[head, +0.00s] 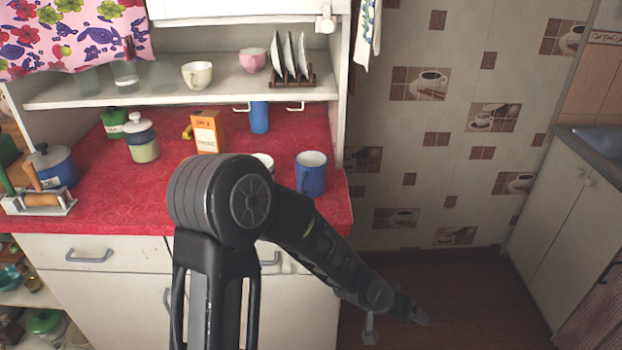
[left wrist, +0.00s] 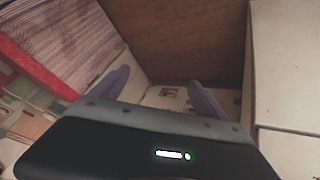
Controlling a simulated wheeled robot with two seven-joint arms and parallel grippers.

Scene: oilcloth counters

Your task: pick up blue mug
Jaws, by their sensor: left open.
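The blue mug (head: 311,174) stands upright on the red countertop near its front right corner in the head view. My left arm reaches across in front of the counter, and my left gripper (head: 396,320) is low, beyond the counter's right end, below and to the right of the mug, apart from it. In the left wrist view the two purple fingers of my left gripper (left wrist: 158,82) are spread with nothing between them. The blue mug is not seen in that view. My right gripper is in neither view.
A white cup (head: 263,159) beside the mug is partly hidden by my arm. An orange box (head: 207,132) and a blue cup (head: 259,117) stand farther back. Jars and a blue pot (head: 55,168) are at left. A shelf (head: 150,93) overhangs the back. Floor (head: 470,290) at right is clear.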

